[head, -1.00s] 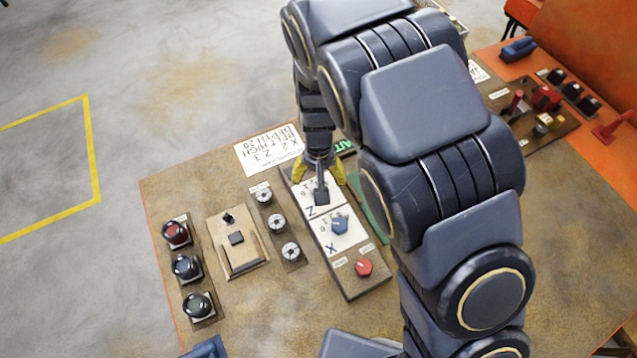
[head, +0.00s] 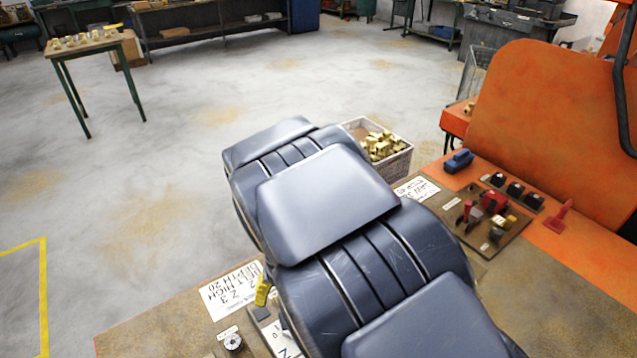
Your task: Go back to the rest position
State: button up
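My arm fills the middle of the head view, reaching up from the lower right. Only a small yellow finger part of my gripper (head: 263,290) shows at the arm's left edge, above the control panel. The rest of my gripper is hidden behind the arm, so whether it is open or shut does not show. The white Z plate (head: 285,341) of the panel shows partly at the bottom edge, and a round white-faced dial (head: 232,342) lies left of it.
A paper note (head: 232,290) lies on the brown bench top (head: 160,322). A crate (head: 398,164) of brass pieces stands behind the bench. A switch board (head: 487,219) and an orange machine (head: 560,120) are at the right. A small table (head: 88,47) stands far left on open floor.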

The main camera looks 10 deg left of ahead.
jog(key=s+d+r+m+g, duration=0.1)
jog(key=s+d+r, duration=0.45)
jog(key=d, duration=0.35)
jog(key=s+d+r+m, duration=0.1)
jog(key=s+d+r, duration=0.45)
jog(key=d, duration=0.25)
jog(key=s+d+r, duration=0.1)
jog(key=s+d, duration=0.1)
jog(key=s, duration=0.2)
jog(key=s+d+r+m, duration=0.1)
jog(key=s+d, duration=0.1)
jog(key=s, duration=0.2)
jog(key=shift+s+d+r+g, duration=0.15)
jog(key=shift+s+d+g, duration=0.1)
jog(key=shift+s+g, duration=0.15)
jog(key=shift+w, duration=0.1)
